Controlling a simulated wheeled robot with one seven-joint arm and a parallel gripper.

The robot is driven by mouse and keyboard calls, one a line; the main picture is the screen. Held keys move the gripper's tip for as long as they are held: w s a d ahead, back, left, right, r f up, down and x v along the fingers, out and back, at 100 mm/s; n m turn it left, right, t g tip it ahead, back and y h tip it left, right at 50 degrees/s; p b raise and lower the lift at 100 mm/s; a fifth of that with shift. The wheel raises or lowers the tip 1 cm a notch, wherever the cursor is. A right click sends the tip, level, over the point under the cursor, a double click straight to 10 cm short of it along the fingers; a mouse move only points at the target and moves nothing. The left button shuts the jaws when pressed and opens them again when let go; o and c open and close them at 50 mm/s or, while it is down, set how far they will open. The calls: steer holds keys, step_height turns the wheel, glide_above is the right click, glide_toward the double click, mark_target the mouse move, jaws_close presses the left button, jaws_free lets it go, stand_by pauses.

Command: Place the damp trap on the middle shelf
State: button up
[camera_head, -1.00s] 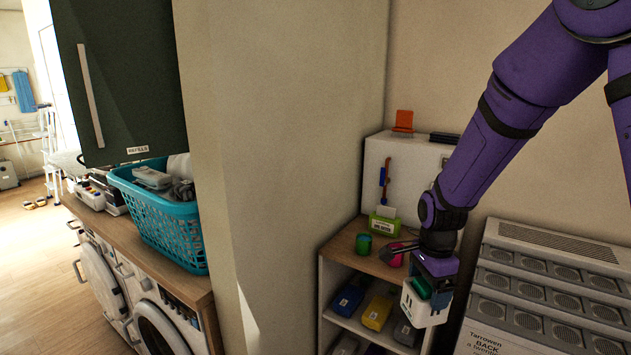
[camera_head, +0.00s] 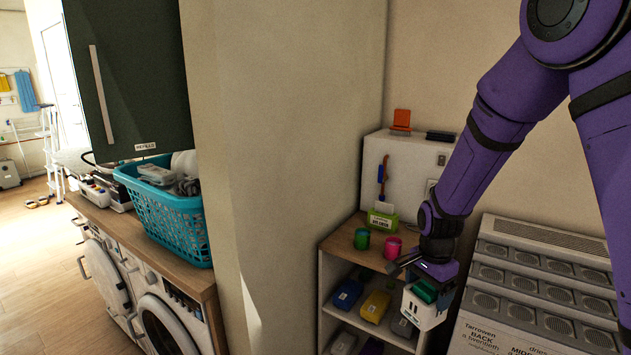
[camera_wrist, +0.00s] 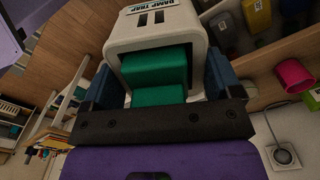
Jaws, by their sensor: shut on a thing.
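The damp trap (camera_head: 425,306) is a white box with a green block in its opening. In the wrist view the damp trap (camera_wrist: 154,37) shows its printed label and two dark slots. My gripper (camera_head: 436,278) is shut on it, with a dark blue finger on each side in the wrist view (camera_wrist: 157,85). The trap is held in the air in front of the right side of a small open shelf unit (camera_head: 327,300). The middle shelf (camera_head: 362,323) holds a blue box (camera_head: 347,294), a yellow box (camera_head: 375,306) and a grey box (camera_head: 403,326). The trap partly hides the shelf's right end.
The unit's top holds a green cup (camera_head: 362,239), a pink cup (camera_head: 392,248) and a labelled green-yellow holder (camera_head: 382,220). A grey speaker-like panel unit (camera_head: 540,290) stands close to the right. A wall corner (camera_head: 290,150) stands left.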

steer(key=w+d+f+n, duration=0.2)
steer(key=w+f+n, duration=0.1)
steer(key=f+n, duration=0.3)
steer(key=w+d+f+n, duration=0.3)
steer(key=f+n, duration=0.3)
steer(key=f, duration=0.1)
steer(key=shift+d, duration=0.25)
